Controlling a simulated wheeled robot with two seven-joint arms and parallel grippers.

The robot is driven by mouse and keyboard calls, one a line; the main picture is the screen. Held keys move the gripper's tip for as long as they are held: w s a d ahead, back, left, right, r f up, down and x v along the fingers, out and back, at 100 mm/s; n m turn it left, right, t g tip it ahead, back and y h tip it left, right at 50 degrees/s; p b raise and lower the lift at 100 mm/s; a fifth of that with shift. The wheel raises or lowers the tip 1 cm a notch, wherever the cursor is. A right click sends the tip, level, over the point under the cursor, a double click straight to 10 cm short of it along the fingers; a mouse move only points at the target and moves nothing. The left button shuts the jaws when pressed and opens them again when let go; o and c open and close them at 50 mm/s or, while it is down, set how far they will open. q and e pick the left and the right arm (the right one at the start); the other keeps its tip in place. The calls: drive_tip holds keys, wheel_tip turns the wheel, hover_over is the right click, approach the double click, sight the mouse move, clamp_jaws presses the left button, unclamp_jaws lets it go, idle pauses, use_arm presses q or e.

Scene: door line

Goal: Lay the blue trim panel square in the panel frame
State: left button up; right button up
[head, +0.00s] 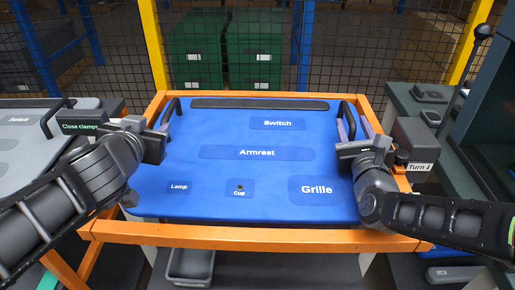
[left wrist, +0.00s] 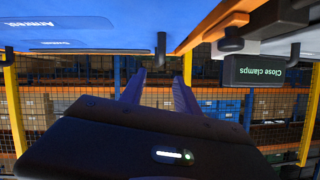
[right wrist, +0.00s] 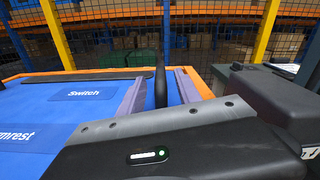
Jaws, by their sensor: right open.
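The blue trim panel (head: 215,185), with labels such as Switch, Armrest and Grille, lies within the outline of the orange panel frame (head: 260,237). Its front edge looks roughly parallel to the front bar; I cannot tell whether it is fully seated. A black handle stands at each side. The panel's right edge is partly hidden by my right gripper.
A Close clamps box (head: 81,127) stands at the left and a Turn box (head: 417,145) at the right, close to my arms. A grey panel (head: 20,145) lies further left. A mesh fence with green bins (head: 255,55) is behind. A grey tray (head: 190,265) is below.

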drive_tip(key=s, duration=0.3)
drive_tip(key=shift+s, duration=0.35)
drive_tip(key=shift+s, duration=0.15)
